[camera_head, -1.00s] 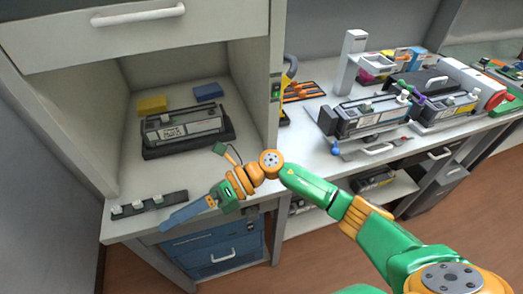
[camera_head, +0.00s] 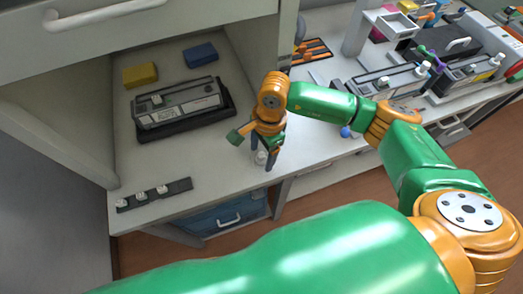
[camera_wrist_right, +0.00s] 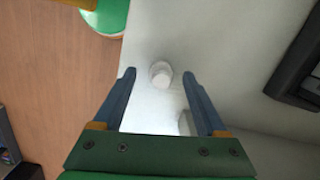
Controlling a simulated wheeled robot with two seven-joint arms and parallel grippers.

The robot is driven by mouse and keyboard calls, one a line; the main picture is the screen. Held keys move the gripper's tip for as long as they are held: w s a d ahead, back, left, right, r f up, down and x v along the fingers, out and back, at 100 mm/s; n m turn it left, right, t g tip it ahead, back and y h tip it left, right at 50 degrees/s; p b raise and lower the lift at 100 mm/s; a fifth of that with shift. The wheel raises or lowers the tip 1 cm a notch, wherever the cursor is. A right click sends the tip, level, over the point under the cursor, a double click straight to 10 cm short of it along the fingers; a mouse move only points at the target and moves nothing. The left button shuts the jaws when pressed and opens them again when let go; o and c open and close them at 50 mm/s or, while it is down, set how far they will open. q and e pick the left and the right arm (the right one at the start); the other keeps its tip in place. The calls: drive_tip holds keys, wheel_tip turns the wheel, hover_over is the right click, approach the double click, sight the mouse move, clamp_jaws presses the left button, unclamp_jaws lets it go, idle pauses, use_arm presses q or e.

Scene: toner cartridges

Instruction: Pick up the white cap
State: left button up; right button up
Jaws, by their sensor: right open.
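A small white cap (camera_head: 261,158) sits on the pale bench near its front edge, partly hidden by my right gripper. In the right wrist view the cap (camera_wrist_right: 161,74) is a round white piece just beyond the fingertips, roughly midway between them. My right gripper (camera_head: 263,156) points down over it. It also shows in the right wrist view (camera_wrist_right: 161,85), its two blue-grey fingers spread wide with nothing held. My left gripper is not in view.
A dark strip with several white pieces (camera_head: 153,196) lies to the left. A toner cartridge (camera_head: 180,104) sits on a black tray (camera_head: 226,113), with yellow (camera_head: 141,76) and blue (camera_head: 201,53) blocks behind. A cabinet wall (camera_head: 65,140) bounds the left. More cartridges (camera_head: 396,84) stand at the right.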

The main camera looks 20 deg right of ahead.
drive_tip(key=shift+w+f, duration=0.1)
drive_tip(key=shift+f, duration=0.35)
clamp_jaws()
drive_tip(key=shift+a, duration=0.1)
